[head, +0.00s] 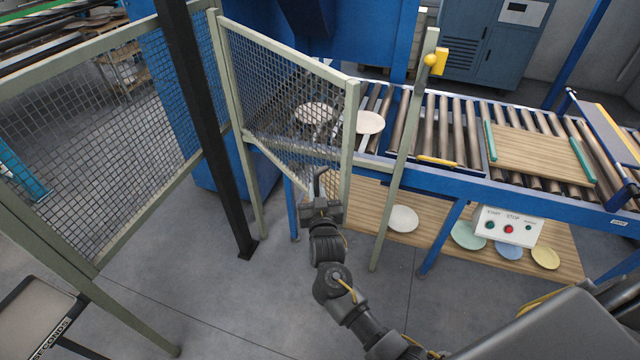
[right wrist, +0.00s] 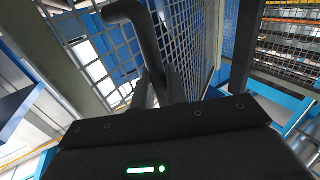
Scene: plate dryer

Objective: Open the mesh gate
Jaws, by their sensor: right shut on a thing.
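The mesh gate (head: 285,95) is a grey-green frame with wire mesh, joined at its left side to a fence post. Its free edge (head: 350,130) stands apart from the latch post (head: 402,150), swung out toward me, with a gap between them. A dark bent handle (head: 318,174) is on the gate near its free edge. My right gripper (head: 320,200) is shut on this handle. In the right wrist view the handle (right wrist: 148,45) rises between the fingers (right wrist: 157,92), with the mesh behind. My left gripper is not in view.
A yellow latch piece (head: 436,60) is on the latch post. A roller conveyor (head: 450,125) with plates and a board runs behind it. A black column (head: 205,120) and fixed mesh fence (head: 100,150) stand left. A SECONDS bin (head: 35,318) is bottom left. The floor in front is clear.

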